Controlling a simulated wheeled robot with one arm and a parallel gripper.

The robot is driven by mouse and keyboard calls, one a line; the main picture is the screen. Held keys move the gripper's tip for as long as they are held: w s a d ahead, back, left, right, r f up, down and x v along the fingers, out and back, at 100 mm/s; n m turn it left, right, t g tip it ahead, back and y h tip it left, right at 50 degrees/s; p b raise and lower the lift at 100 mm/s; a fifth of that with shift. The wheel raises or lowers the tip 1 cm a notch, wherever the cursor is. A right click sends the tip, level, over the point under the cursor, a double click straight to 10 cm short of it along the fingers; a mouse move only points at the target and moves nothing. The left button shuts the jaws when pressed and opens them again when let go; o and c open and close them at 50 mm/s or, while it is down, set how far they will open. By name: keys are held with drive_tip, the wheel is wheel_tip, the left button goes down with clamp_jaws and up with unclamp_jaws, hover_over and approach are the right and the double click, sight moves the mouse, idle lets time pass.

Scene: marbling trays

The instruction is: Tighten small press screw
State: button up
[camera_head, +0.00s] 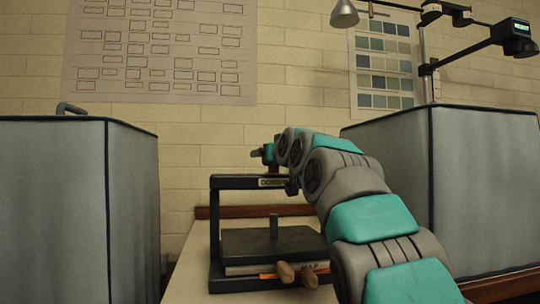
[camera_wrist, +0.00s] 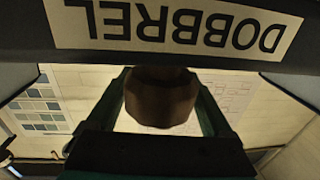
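The small press (camera_head: 230,183) is a black frame on the bench, with a label on its top beam, partly covered by my arm in the head view. A short upright post (camera_head: 273,226) stands on its dark plate (camera_head: 250,243). My gripper (camera_head: 268,152) is at the top beam. In the wrist view the beam with its upside-down "DOBBREL" label (camera_wrist: 170,25) is close. A dark brown rounded knob (camera_wrist: 160,95) lies between the two teal-edged fingers of my gripper (camera_wrist: 161,90). I cannot tell whether the fingers touch it. The screw's upper part is hidden in the head view.
A "PULP" block (camera_head: 245,269) lies under the plate, with brown rounded pieces (camera_head: 285,272) in front of it. Grey padded boxes stand left (camera_head: 130,210) and right (camera_head: 480,190). A lamp (camera_head: 344,15) hangs upper right. The bench (camera_head: 190,270) is bare left of the press.

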drive_tip(key=shift+o, duration=0.9)
drive_tip(key=b+v, duration=0.1)
drive_tip(key=v, duration=0.6)
drive_tip(key=shift+s, duration=0.3)
drive_tip(key=shift+d, duration=0.1)
